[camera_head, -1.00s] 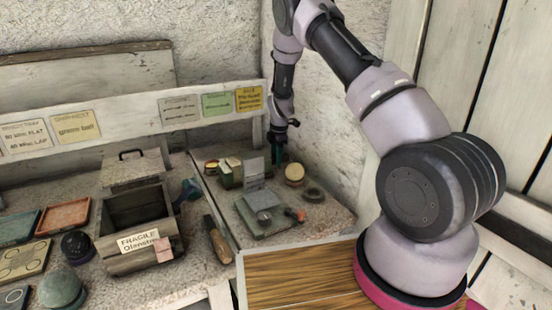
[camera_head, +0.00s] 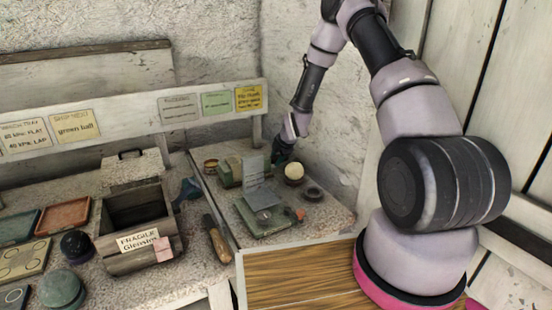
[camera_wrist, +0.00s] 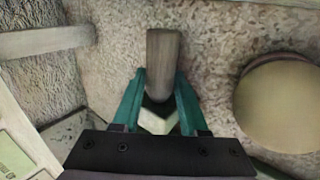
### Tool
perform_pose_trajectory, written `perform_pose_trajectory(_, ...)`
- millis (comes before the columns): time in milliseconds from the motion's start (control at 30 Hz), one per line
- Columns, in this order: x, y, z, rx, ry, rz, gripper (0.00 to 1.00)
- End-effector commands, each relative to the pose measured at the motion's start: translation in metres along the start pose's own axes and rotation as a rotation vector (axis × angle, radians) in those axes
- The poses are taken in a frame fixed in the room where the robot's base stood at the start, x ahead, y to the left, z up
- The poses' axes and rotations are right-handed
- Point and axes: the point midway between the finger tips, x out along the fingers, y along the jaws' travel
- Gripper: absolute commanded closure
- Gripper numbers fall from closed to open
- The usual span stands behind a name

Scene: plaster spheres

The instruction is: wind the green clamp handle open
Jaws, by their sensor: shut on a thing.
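In the head view, my gripper (camera_head: 283,158) is low and tilted at the back of the right-hand bench, just beside a green clamp-like block (camera_head: 229,174) and behind a cream ball (camera_head: 294,171). The arm's end hides the handle in that view.
A round yellowish thing (camera_wrist: 282,105) is close on the right in the wrist view. A green plate with a card and red knob (camera_head: 264,218) lies in front, with a dark ring (camera_head: 313,194) beside it. The rough wall is close behind my gripper.

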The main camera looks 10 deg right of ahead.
Motion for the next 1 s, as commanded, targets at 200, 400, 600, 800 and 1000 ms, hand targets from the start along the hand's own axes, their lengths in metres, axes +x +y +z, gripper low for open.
perform_pose_trajectory(200,0.0003,-0.0015,-0.0003,0.000,0.001,0.071,1.00)
perform_pose_trajectory(400,0.0004,-0.0011,-0.0002,-0.001,0.001,0.093,1.00)
perform_pose_trajectory(600,0.0004,-0.0010,0.0001,-0.001,0.001,0.094,1.00)
perform_pose_trajectory(800,0.0005,-0.0011,0.0003,-0.001,0.000,0.094,0.27)
perform_pose_trajectory(1000,0.0005,-0.0013,0.0002,-0.001,0.001,0.093,0.27)
